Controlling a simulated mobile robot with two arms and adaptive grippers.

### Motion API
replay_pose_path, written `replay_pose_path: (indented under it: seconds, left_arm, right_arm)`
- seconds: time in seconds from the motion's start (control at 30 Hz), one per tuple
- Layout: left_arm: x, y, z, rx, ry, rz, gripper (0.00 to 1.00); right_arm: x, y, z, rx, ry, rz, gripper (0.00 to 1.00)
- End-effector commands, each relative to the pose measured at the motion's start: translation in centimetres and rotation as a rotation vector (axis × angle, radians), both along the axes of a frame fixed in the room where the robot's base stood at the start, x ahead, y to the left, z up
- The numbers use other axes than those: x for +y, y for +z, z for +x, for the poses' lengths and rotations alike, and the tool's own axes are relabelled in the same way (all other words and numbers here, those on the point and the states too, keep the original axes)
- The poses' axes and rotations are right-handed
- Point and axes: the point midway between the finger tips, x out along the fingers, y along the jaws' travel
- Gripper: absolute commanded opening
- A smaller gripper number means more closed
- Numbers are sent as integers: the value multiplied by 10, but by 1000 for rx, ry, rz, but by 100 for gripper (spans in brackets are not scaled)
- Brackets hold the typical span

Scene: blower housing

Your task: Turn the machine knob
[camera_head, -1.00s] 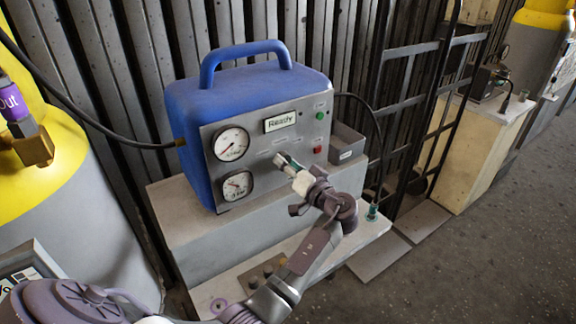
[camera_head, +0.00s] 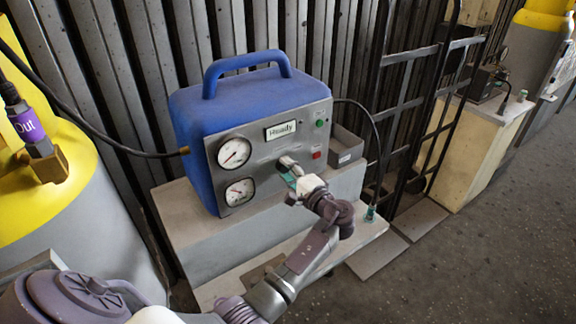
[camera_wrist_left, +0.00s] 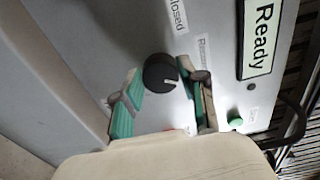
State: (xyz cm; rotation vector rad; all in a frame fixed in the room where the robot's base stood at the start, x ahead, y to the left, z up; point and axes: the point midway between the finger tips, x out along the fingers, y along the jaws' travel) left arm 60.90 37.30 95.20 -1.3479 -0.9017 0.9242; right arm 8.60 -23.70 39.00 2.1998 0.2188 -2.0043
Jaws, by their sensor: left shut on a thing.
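The machine is a blue box (camera_head: 185,130) with a grey front panel, standing on a grey plinth. Its black knob (camera_wrist_left: 160,72) with a white mark shows in the left wrist view, beside labels, one reading "Closed". In the head view my gripper hides the knob. My left gripper (camera_head: 288,167) is at the panel, below the "Ready" display (camera_head: 280,130). In the left wrist view its green-padded fingers (camera_wrist_left: 164,96) stand on either side of the knob, shut on it. My right gripper is in neither view.
Two gauges (camera_head: 235,153) sit on the panel's left. A green button (camera_head: 320,123) and a red button (camera_head: 316,155) are on its right. A grey bin (camera_head: 345,146) and a black hand truck (camera_head: 405,100) stand to the right. A yellow-topped cylinder (camera_head: 75,150) is at left.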

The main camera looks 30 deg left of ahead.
Motion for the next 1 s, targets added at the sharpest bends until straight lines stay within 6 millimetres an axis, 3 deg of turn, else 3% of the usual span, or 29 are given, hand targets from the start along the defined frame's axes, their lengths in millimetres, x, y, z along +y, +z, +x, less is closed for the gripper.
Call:
replay_pose_path:
  seconds: [0.5, 1.0]
  left_arm:
    - [0, 5, 1, 365, -2, 155, 7]
    - [0, 3, 1, 473, -1, 199, 7]
  right_arm:
    - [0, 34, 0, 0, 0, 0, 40]
    - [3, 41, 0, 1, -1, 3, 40]
